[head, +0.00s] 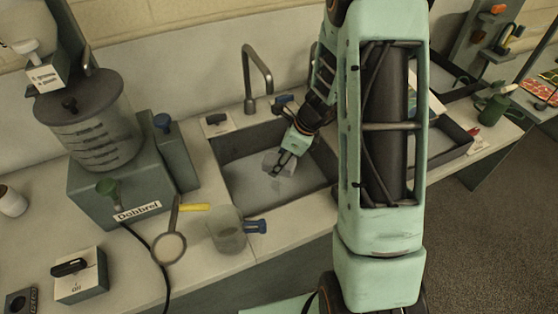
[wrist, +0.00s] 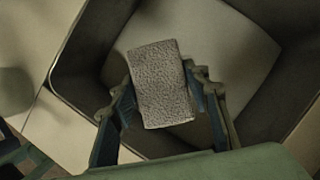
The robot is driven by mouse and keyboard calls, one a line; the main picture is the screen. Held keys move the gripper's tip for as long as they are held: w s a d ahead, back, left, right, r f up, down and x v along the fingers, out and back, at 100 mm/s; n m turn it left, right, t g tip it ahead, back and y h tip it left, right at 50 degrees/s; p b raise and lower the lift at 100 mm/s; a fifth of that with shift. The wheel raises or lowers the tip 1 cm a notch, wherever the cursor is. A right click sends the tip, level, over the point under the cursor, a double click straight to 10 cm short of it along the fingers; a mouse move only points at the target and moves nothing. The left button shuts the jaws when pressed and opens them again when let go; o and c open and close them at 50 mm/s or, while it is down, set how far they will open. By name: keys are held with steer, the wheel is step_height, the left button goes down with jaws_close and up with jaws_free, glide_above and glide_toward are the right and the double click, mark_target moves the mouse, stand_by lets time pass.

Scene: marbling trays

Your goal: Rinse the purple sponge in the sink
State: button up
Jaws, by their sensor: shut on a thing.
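A grey, porous-looking block, which looks like the sponge (wrist: 162,84), sits between the two fingers of my gripper (wrist: 160,98) in the wrist view. Its colour looks grey rather than purple in both views. In the head view my gripper (head: 283,163) points down into the sink (head: 235,188), shut on the sponge (head: 272,160). The sponge is inside the basin outline; I cannot tell whether it touches the bottom. The sink (wrist: 75,90) has dark walls and a paler floor. The grey faucet (head: 258,75) arches over the back of the sink, left of my gripper.
A clear jug with a blue handle (head: 228,230) stands at the sink's front left. A blender-like machine (head: 100,135) stands further left. A second dark tray (head: 450,138) is to the right.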

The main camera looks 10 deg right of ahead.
steer(key=shift+r, duration=0.15)
step_height(320, 180, up, 5)
steer(key=p, duration=0.4)
steer(key=shift+p, duration=0.3)
steer(key=shift+f, duration=0.2)
